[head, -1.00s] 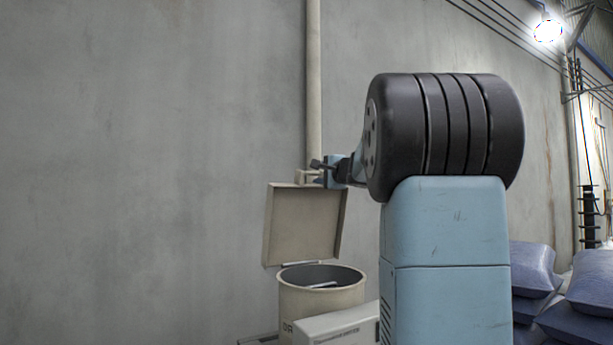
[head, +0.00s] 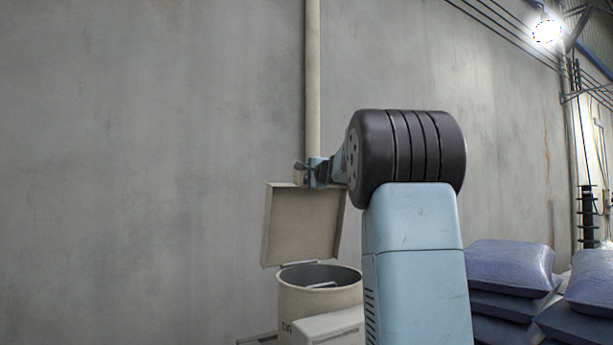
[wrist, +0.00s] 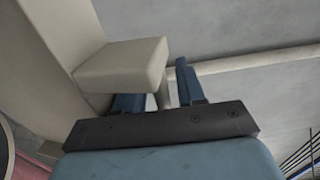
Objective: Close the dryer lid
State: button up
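The dryer is a cream drum (head: 305,301) with its square lid (head: 300,225) standing open, nearly upright, against the wall side. A pale rod-like piece shows inside the drum mouth. A cream block (head: 299,178) sits on the lid's top edge; in the wrist view this block (wrist: 122,66) looms large and partly covers my left finger. My gripper (head: 303,168) is at the lid's top edge, beside the block. In the wrist view my gripper (wrist: 160,88) has its fingers apart, with no thing clearly clamped between them. Whether it touches the block cannot be told.
A vertical pipe (head: 313,90) runs up the grey wall behind the lid. A pale box (head: 330,327) stands in front of the drum. Blue sacks (head: 510,270) are stacked at the right. The wall side left of the dryer is clear.

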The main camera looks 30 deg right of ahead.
grip_shut()
jog(key=shift+d, duration=0.1)
dwell(0.3)
